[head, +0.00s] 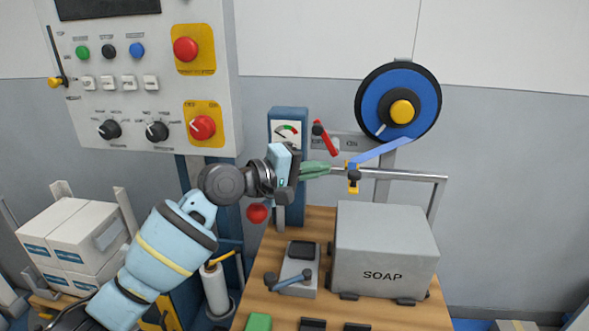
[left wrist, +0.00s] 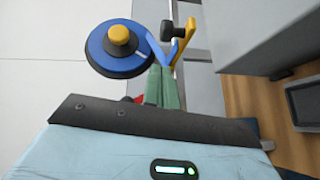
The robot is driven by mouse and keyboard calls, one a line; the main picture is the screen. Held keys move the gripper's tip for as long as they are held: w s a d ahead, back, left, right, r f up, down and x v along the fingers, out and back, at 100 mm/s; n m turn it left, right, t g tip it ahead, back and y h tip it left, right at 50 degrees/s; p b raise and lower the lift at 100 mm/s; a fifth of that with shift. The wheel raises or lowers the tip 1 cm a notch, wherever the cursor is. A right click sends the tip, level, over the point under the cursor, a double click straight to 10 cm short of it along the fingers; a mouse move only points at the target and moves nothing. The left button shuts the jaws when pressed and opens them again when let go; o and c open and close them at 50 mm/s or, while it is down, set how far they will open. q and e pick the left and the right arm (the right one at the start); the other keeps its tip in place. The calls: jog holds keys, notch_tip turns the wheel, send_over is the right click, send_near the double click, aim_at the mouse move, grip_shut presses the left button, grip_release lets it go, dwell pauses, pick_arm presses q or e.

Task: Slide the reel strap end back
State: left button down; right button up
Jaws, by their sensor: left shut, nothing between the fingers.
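The blue reel (head: 372,102) with a black rim and yellow hub hangs at the upper right in the head view. It also shows at the top left of the left wrist view (left wrist: 100,58). A blue strap (head: 382,152) runs from the reel down left to a yellow slider with a dark knob (head: 353,178) on a metal rail (head: 410,176). In the left wrist view the strap (left wrist: 156,50) meets the yellow slider (left wrist: 184,40). My left gripper (head: 328,169) has green fingers, shut and empty, with tips close to the slider; whether they touch is unclear. My right gripper is out of view.
A grey SOAP box (head: 385,250) stands on the wooden table (head: 315,222) below the rail. A gauge post (head: 288,128) with a red lever (head: 326,138) stands behind my left gripper. A control panel (head: 140,75) is at the upper left. White boxes (head: 75,240) are stacked at left.

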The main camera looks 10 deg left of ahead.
pick_arm(q)
jog(key=d, duration=0.3)
jog(key=shift+s+f, duration=0.2)
jog(key=shift+s, duration=0.1)
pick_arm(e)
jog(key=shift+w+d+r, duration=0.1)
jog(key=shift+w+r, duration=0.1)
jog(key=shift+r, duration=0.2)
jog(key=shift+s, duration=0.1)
